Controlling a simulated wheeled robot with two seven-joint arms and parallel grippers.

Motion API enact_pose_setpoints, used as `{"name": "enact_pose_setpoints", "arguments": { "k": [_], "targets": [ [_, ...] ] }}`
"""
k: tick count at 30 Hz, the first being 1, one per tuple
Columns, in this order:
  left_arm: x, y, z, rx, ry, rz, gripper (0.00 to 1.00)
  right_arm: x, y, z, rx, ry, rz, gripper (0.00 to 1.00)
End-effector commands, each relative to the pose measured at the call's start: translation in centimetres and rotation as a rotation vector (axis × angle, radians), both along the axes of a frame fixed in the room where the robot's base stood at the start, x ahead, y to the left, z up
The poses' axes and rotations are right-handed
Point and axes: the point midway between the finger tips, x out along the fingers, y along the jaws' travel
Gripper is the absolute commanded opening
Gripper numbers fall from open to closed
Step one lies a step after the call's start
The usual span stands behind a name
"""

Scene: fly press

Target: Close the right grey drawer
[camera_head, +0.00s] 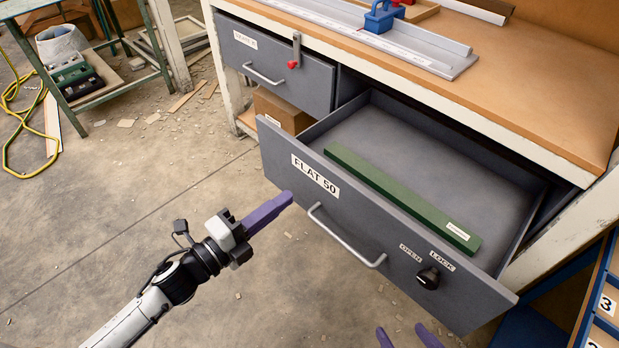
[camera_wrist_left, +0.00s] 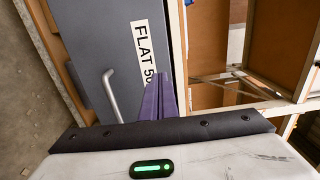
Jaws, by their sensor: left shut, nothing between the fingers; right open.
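The right grey drawer (camera_head: 370,220) is pulled well out from the bench. Its front carries a "FLAT 50" label, a silver bar handle (camera_head: 345,238) and a black knob between "OPEN" and "LOCK" labels. A long green bar (camera_head: 400,198) lies inside it. My left gripper (camera_head: 290,196) has its purple fingers shut and empty, in front of the drawer front, left of the handle. The left wrist view shows the fingers (camera_wrist_left: 160,98) over the label, beside the handle (camera_wrist_left: 112,97); contact cannot be told. My right gripper (camera_head: 410,338) shows only its spread purple fingertips at the bottom edge, below the drawer front.
A blue rack (camera_head: 600,300) stands at the lower right. The floor before the drawer is mostly clear.

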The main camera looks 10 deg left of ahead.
Motion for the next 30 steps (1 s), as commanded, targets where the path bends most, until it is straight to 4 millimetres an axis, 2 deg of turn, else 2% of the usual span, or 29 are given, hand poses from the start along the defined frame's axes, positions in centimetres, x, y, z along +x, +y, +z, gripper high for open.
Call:
{"name": "enact_pose_setpoints", "arguments": {
  "k": [1,6,12,18,30],
  "targets": [
    [1.1,-0.7,0.1,-0.004,-0.003,0.000,0.00,0.0,0.0,-0.1,0.001,0.000,-0.001,0.58],
    [3.9,-2.8,0.1,-0.002,-0.003,0.000,0.00,0.0,0.0,-0.2,0.002,0.001,-0.002,0.58],
    [6.2,-4.5,0.0,-0.003,0.000,0.001,0.00,-0.1,0.0,-0.3,0.003,0.001,-0.002,0.58],
    [7.0,-5.1,0.0,-0.002,0.002,0.001,0.00,-0.4,0.1,-0.5,0.004,0.008,-0.002,0.58],
    [7.1,-5.1,0.0,-0.003,0.002,0.004,0.00,-0.4,0.1,-0.5,0.005,0.009,-0.003,0.58]
  ]
}}
